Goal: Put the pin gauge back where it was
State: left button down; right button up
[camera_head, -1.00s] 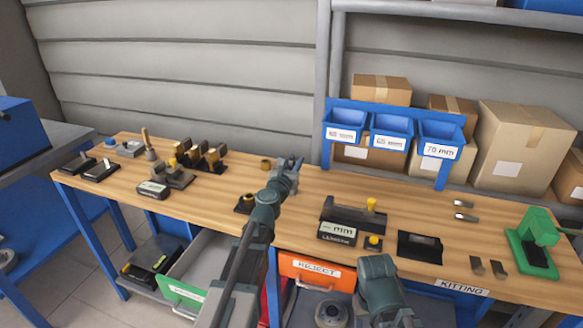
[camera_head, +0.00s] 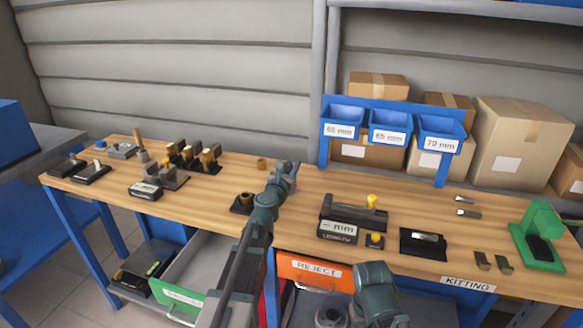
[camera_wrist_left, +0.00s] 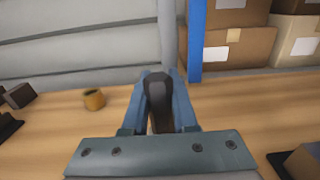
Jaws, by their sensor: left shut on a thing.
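My left gripper (camera_head: 287,172) is above the middle of the wooden bench, near its back edge. In the left wrist view its jaws (camera_wrist_left: 158,95) are shut on a dark, rounded handle-like piece, which I take to be the pin gauge (camera_wrist_left: 158,108). Its lower part is hidden behind the gripper body. A small black block (camera_head: 241,203) with a brownish top stands on the bench left of my left forearm; I cannot tell whether it is the gauge's holder. My right gripper is out of frame; only my right arm shows at the bottom.
A brass-coloured cup (camera_head: 261,163) stands left of the left gripper. A length gauge (camera_head: 338,230) and a black tray (camera_head: 423,243) lie to the right. Blue bins (camera_head: 390,125) stand behind. A black rack (camera_head: 198,160) is at left. The bench between rack and gripper is mostly clear.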

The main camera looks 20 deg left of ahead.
pick_arm(q)
jog(key=c, duration=0.7)
grip_release()
jog(key=shift+r+p, duration=0.2)
jog(key=shift+p, duration=0.1)
jog(key=s, duration=1.2)
jog(key=shift+a+f, duration=0.1)
jog(key=shift+a, duration=0.1)
